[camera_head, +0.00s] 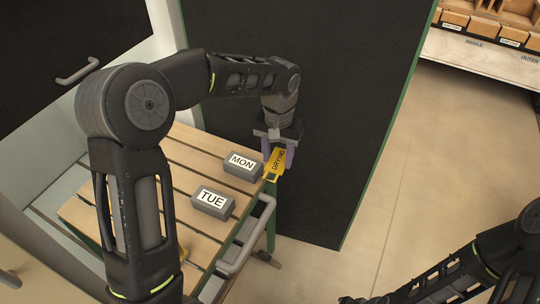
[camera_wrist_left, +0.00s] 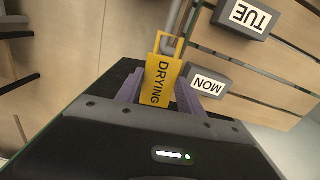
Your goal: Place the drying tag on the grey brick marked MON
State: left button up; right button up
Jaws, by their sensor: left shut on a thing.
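The yellow drying tag (camera_head: 274,167), lettered DRYING, is between the purple fingers of my left gripper (camera_head: 278,154), which is shut on it. In the left wrist view the tag (camera_wrist_left: 161,78) sticks out past the fingertips of the gripper (camera_wrist_left: 158,93). The grey brick marked MON (camera_head: 240,172) sits on the slatted wooden cart top, just left of the tag in the head view. It also shows right of the tag in the left wrist view (camera_wrist_left: 203,92). I cannot tell whether tag and brick touch. My right gripper is not in view.
A grey brick marked TUE (camera_head: 213,203) sits nearer on the slatted cart top (camera_head: 195,150). A grey handle (camera_head: 248,240) runs along the cart's right edge. A dark panel (camera_head: 335,130) stands behind my left gripper. A shelf with several boxes (camera_head: 482,29) is at the upper right.

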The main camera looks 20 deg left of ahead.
aim_at(241, 162)
jog(key=i+l+u, duration=0.25)
jog(key=l+u, duration=0.25)
jog(key=l, duration=0.15)
jog(key=i+l+u, duration=0.2)
jog(key=l, duration=0.15)
jog(key=l+u, duration=0.25)
jog(key=l, duration=0.15)
jog(key=i, duration=0.5)
